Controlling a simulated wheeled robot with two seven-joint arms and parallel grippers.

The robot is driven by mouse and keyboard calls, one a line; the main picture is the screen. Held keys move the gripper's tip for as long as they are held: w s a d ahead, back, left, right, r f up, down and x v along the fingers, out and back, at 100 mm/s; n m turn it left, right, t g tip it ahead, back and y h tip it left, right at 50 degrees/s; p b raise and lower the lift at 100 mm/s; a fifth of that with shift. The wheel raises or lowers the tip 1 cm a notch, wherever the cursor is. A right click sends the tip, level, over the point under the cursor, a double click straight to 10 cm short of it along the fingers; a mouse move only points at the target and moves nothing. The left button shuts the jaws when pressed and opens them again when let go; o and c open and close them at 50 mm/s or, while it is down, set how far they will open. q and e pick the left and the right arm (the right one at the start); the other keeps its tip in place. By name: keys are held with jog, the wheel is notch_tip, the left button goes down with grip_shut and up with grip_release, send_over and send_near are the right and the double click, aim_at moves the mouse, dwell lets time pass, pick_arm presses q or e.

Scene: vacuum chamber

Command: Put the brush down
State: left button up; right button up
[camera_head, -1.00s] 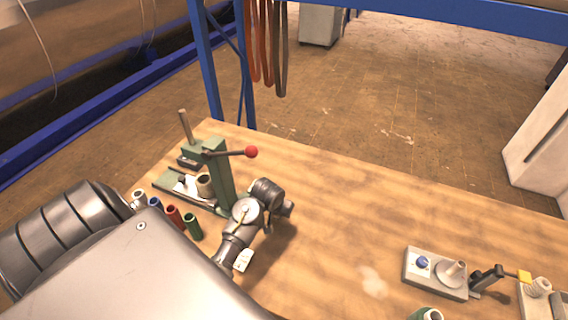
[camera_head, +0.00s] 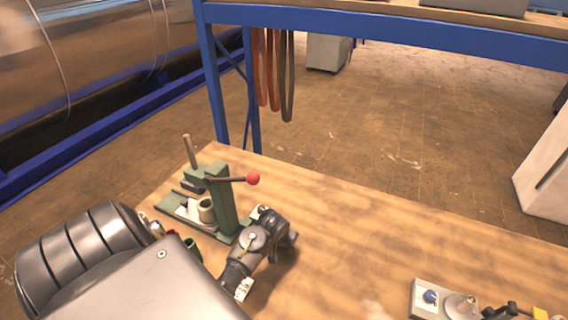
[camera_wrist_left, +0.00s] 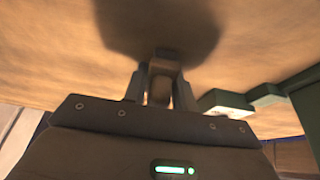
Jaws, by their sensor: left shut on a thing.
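My left gripper (camera_wrist_left: 160,82) is shut in the left wrist view, with a small brownish piece (camera_wrist_left: 160,92) between its fingers. This looks like part of the brush, but most of it is hidden. The fingers are close to the wooden table (camera_wrist_left: 60,60), and a dark shadow lies around their tips. I cannot tell whether the brush touches the table. My right gripper is not in view.
The green lever press (camera_head: 222,205) with a red knob (camera_head: 253,179) stands close beside my left wrist. A grey fixture (camera_head: 430,298) sits at the front right. The table middle (camera_head: 370,245) is clear.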

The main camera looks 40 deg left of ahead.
aim_at(283, 245)
pick_arm(q)
jog(key=o, duration=0.9)
jog(key=shift+s+f, duration=0.4)
jog(key=shift+f, duration=0.05)
jog(key=shift+d+f, duration=0.1)
jog(key=shift+d, duration=0.1)
jog(key=shift+r, duration=0.45)
jog(key=v, duration=0.2)
jog(key=b+v, duration=0.1)
jog(key=v, duration=0.1)
jog(key=shift+d, duration=0.35)
jog(key=shift+v, duration=3.45)
jog(key=shift+w+a, duration=0.1)
jog(key=shift+w, duration=0.05)
